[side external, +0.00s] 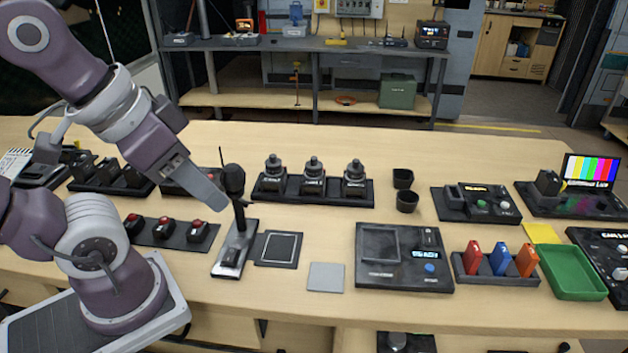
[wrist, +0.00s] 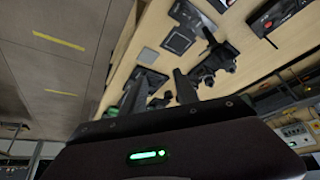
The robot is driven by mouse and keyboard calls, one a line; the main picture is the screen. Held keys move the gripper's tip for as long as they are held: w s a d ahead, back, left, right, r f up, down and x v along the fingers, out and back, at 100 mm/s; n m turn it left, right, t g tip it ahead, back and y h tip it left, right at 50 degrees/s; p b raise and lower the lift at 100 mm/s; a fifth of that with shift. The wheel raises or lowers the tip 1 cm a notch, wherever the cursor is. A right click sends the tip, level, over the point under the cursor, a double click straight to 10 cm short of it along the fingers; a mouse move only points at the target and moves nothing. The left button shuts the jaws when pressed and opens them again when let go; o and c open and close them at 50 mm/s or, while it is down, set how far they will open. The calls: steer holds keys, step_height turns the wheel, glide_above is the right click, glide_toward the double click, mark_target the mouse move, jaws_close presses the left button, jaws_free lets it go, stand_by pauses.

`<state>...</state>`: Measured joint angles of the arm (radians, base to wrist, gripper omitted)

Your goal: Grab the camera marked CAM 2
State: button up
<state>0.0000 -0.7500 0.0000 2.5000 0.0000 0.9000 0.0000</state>
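Three dark, round-topped devices that look like cameras stand upright in a black rack (side external: 262,196) mid-table: a left one (side external: 273,166), a middle one (side external: 313,166) and a right one (side external: 354,174). Small light labels show on or below them, but I cannot read which is CAM 2. My gripper (side external: 212,194) is left of the rack, above the table and close to a black microphone-like stand (side external: 234,182). In the wrist view my gripper (wrist: 160,75) has its two fingers apart with nothing held between them. The wrist view is steeply tilted, and its dark devices are hard to identify.
Two black cups (side external: 407,200) stand right of the rack. In front are a black frame (side external: 278,249), a grey pad (side external: 326,277) and a control box (side external: 404,257). A red-button panel (side external: 163,234) lies left. A green tray (side external: 571,270) is at the right.

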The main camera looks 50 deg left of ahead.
steer(key=o, duration=0.9)
steer(key=w+d+f+n+t, duration=0.1)
steer(key=w+f+n, duration=0.2)
steer(key=w, duration=0.7)
steer(key=w+f+n+t, duration=0.1)
steer(key=w+f+n, duration=0.1)
steer(key=w, duration=0.9)
steer(key=n+t+y, duration=0.2)
steer(key=n+y, duration=0.2)
steer(key=y, duration=0.5)
glide_toward(313, 178)
steer(key=x, duration=0.4)
steer(key=shift+w+d+f, duration=0.1)
steer(key=shift+w+d, duration=0.1)
steer(key=shift+a+f, duration=0.15)
steer(key=shift+a, duration=0.15)
steer(key=shift+y, duration=0.3)
steer(key=x, duration=0.7)
